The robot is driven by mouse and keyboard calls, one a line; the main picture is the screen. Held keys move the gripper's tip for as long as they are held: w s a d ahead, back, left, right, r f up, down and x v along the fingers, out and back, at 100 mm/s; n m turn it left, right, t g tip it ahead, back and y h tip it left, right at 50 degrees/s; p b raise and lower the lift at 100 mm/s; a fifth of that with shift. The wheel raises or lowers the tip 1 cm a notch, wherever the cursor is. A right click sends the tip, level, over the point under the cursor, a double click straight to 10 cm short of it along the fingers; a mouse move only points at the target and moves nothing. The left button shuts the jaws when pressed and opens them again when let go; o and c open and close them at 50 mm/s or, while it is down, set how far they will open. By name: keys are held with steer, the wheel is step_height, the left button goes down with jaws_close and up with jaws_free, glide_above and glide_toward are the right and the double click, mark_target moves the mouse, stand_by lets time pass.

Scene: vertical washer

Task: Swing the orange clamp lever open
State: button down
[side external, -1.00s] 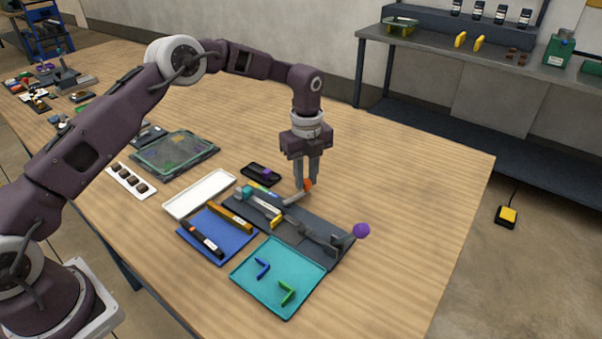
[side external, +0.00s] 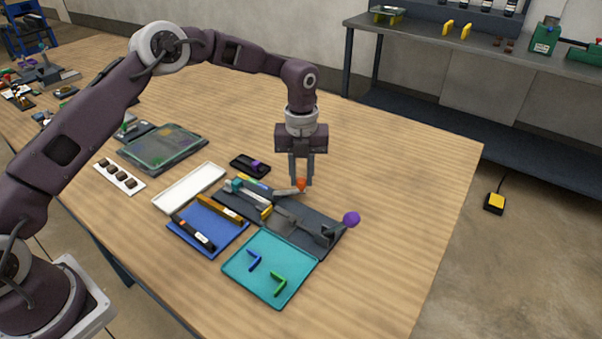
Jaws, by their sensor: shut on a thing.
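The orange clamp lever's knob (side external: 301,185) sits at the end of a grey lever arm (side external: 286,192) on the dark grey fixture (side external: 318,220). The lever points right, toward the fixture's far edge. My gripper (side external: 302,184) points straight down with its fingers closed around the orange knob. The fingers partly hide the knob. A long part with yellow ends (side external: 252,198) lies on the left part of the fixture, beside the lever's base. A purple ball (side external: 351,219) tops a handle at the fixture's right end.
A blue tray (side external: 209,241) with a black tool and a yellow bar, a teal tray (side external: 268,290) with small angled keys, and an empty white tray (side external: 188,188) stand close by. A black holder (side external: 243,166) lies behind. The table at right is clear.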

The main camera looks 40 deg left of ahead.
steer(key=shift+d+r, duration=0.1)
stand_by(0.3)
steer(key=c, duration=1.2)
jaws_free()
step_height(320, 180, up, 7)
steer(key=shift+s+r, duration=0.1)
steer(key=shift+r, duration=0.05)
steer(key=s+a+r+n+t+y, duration=0.1)
steer(key=s+a+r+n+t, duration=0.25)
steer(key=s+r+n, duration=1.3)
steer(key=s+a+f+n+t+h, duration=0.1)
steer(key=s+a+n+t, duration=0.1)
steer(key=s+n, duration=1.1)
steer(key=s, duration=0.7)
steer(key=shift+a+f, duration=0.2)
